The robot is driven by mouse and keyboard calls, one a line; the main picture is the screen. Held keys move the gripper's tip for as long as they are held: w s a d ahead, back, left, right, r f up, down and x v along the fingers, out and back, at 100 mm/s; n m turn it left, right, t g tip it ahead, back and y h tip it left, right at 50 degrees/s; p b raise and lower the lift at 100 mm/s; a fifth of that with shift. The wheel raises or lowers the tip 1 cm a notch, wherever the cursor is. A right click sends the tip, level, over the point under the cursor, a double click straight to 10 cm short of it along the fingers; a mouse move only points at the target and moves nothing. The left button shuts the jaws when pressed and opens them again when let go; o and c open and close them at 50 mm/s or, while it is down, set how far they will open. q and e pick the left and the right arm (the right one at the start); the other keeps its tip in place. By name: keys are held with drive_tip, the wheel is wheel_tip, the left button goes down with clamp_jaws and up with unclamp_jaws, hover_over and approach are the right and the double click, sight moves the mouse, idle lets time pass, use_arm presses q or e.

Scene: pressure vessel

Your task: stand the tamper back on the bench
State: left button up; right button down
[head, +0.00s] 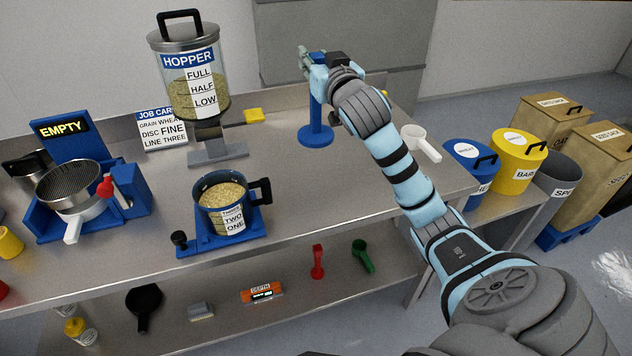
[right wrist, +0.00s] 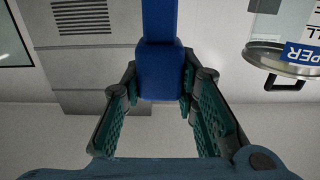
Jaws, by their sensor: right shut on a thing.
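The tamper (head: 316,118) is blue, with a round flat disc at the bottom and a straight post. It stands upright at the back of the bench (head: 330,170). I cannot tell whether its disc touches the bench top or hangs just above it. My right gripper (head: 309,60) is shut on the upper end of the tamper. In the right wrist view the tamper's blue grip and post (right wrist: 160,70) sit between the two green-padded fingers (right wrist: 161,85); the disc is out of that view. My left gripper is not in view.
The hopper (head: 197,95) stands left of the tamper, with a yellow block (head: 254,116) between them. A grain-filled pot (head: 222,200) sits front left. A white scoop (head: 421,142) lies to the right. Bench top around the disc is clear.

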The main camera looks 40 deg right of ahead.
sight(317, 126)
wheel_tip(317, 126, down, 15)
drive_tip(key=shift+f+b, duration=0.1)
drive_tip(key=shift+b, duration=1.15)
drive_tip(key=shift+a+f+b, duration=0.1)
drive_tip(key=shift+f+b, duration=0.35)
drive_tip(key=shift+f, duration=1.75)
drive_tip(key=c, duration=1.3)
unclamp_jaws()
drive_tip(key=v, duration=1.2)
